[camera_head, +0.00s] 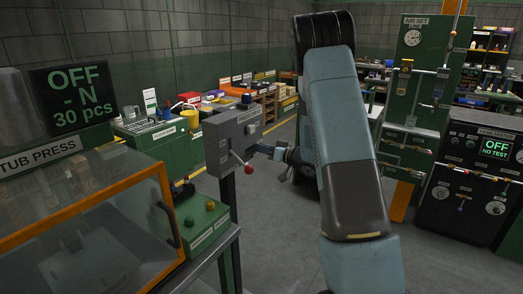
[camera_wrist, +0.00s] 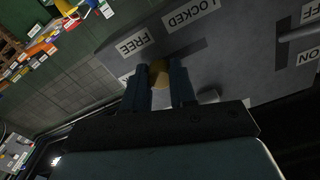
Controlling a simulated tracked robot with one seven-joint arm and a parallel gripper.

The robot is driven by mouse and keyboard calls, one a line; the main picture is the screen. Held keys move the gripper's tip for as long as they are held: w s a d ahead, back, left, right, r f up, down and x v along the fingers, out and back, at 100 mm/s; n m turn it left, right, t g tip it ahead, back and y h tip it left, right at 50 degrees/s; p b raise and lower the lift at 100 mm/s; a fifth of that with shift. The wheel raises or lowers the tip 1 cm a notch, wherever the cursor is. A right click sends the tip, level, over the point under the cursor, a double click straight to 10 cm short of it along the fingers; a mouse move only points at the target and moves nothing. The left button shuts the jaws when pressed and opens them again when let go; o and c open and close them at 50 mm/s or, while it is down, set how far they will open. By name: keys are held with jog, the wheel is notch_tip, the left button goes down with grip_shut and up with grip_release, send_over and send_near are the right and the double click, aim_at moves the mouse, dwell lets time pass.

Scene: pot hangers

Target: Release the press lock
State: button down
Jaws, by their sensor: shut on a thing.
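The grey control box (camera_head: 232,135) stands on a dark post right of the tub press (camera_head: 80,200). In the wrist view, a face of the box (camera_wrist: 245,65) carries a LOCKED label (camera_wrist: 190,15) and a FREE label (camera_wrist: 137,46), both upside down, beside a dark slot. My gripper (camera_wrist: 160,76) is shut on a yellowish knob (camera_wrist: 158,74), nearer the FREE label than the LOCKED one. The fingers hide part of the knob and slot. In the head view my gripper (camera_head: 268,149) meets the right side of the box; the knob is hidden there.
A red-ball lever (camera_head: 248,169) sticks out from the box front. A green button panel (camera_head: 202,220) stands below left. The air panel (camera_head: 410,100) and leak tester (camera_head: 470,180) stand right. Floor between is clear.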

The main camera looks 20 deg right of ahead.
jog(key=shift+w+d, duration=0.1)
jog(key=shift+d, duration=0.1)
jog(key=c, duration=0.9)
grip_release()
jog(key=v, duration=1.3)
jog(key=shift+s+d, duration=0.2)
